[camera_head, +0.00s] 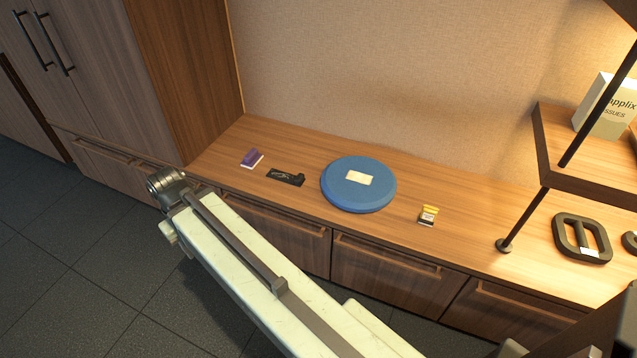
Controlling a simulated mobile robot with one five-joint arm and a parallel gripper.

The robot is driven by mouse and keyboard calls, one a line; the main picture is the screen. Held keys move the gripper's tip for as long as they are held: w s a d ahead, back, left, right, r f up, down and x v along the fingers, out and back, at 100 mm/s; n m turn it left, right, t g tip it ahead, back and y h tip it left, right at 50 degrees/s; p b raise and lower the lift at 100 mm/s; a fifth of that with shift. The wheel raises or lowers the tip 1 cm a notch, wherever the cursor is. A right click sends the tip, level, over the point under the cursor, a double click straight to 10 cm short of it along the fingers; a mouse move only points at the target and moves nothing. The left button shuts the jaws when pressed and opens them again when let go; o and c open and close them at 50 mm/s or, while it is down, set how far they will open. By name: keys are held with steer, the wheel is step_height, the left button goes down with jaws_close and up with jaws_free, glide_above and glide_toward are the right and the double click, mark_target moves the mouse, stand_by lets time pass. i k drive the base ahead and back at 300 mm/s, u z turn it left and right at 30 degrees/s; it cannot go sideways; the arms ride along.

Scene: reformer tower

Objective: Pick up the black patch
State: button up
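The black patch (286,177) is a small, flat, dark rectangle with a raised bit at its right end. It lies on the wooden counter (300,150), between a purple item and a blue disc. A pale arm link, which looks like mine, reaches from the lower right toward the left, in front of the counter. It ends in a grey metal joint left of the patch in the picture. I see no gripper fingers. Nothing touches the patch.
The purple item (252,158) is close left of the patch, and the round blue disc (357,199) close right. A small yellow-and-white item (428,215) is further right. A shelf (590,165) with a tissue box (606,105) and a black handle-like frame (582,238) are at the right.

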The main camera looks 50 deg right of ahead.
mark_target(283, 177)
steer(key=u, duration=0.15)
steer(key=i, duration=0.9)
steer(key=z, duration=0.05)
